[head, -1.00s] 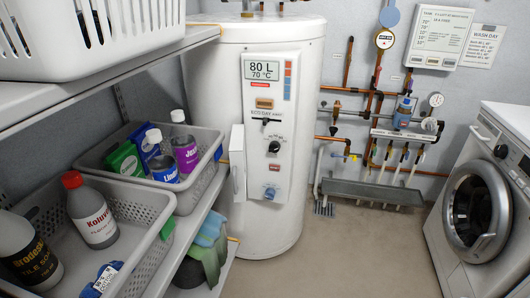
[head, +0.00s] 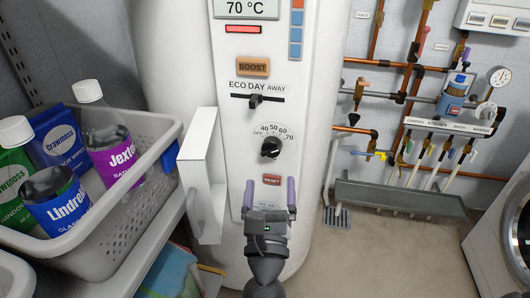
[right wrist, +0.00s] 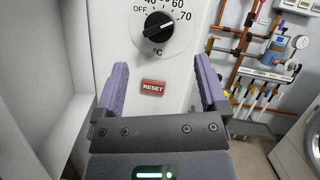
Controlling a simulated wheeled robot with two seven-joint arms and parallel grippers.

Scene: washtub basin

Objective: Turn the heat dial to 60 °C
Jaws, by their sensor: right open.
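The heat dial is a round black knob (head: 270,147) on the white tank's front panel, with a scale of 40, 50, 60 and 70 around its top. It also shows in the right wrist view (right wrist: 158,27), with a white line across it that seems to slant up right towards 70. The display (head: 245,9) above reads 70 °C. My right gripper (head: 270,188) is open and empty, its purple fingers apart, just below the dial and not touching it. In the right wrist view the gripper (right wrist: 160,78) faces the panel below the dial. My left gripper is not in view.
A red RESET button (head: 271,180) sits below the dial, close to the fingertips. A slider (head: 256,99) and BOOST button (head: 253,67) are above. An open white cover (head: 205,175) stands out left of the panel. A basket of bottles (head: 110,225) is further left; pipes are right.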

